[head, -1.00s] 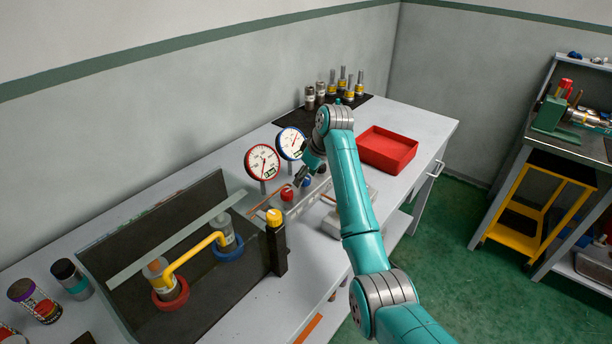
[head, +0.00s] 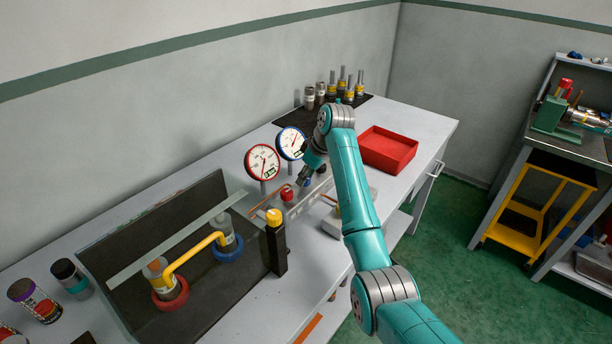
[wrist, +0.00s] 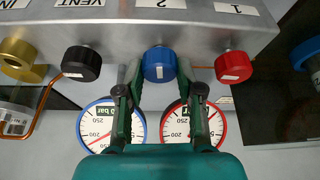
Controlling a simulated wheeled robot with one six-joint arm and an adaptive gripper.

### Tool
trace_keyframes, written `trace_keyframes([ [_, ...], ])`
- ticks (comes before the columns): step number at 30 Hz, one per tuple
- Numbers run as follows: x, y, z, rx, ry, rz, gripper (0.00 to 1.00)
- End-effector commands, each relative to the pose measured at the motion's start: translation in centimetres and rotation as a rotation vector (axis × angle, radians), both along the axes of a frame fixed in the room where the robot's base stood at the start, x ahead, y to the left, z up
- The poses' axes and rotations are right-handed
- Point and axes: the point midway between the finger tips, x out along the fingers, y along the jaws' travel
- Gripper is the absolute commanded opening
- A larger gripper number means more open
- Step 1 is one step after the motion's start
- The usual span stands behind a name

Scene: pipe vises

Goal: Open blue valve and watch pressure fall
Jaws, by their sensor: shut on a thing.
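My gripper (wrist: 158,72) is shut on the blue valve knob (wrist: 160,62), with one finger on each side of it in the wrist view. The knob sits on the grey manifold block under the label "2". In the head view my gripper (head: 304,176) is at the manifold and mostly hides the blue knob. The blue-rimmed gauge (head: 291,143) and the red-rimmed gauge (head: 262,161) stand behind the manifold. Both also show in the wrist view, the blue-rimmed one (wrist: 94,136) and the red-rimmed one (wrist: 212,132), partly covered by my fingers. Their exact readings are too small to tell.
A red knob (wrist: 233,66) is right of the blue one and a black knob (wrist: 81,64) left of it, under "VENT". A red tray (head: 387,151) and a yellow-handled fixture (head: 205,243) are on the bench.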

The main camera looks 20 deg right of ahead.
Motion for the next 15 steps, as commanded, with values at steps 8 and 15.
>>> trace_keyframes([
  [8, 0.1, -0.19, 0.0, 0.001, 0.003, 0.219, 0.02],
  [15, 0.19, -0.16, -0.01, 0.002, 0.003, 0.449, 0.02],
])
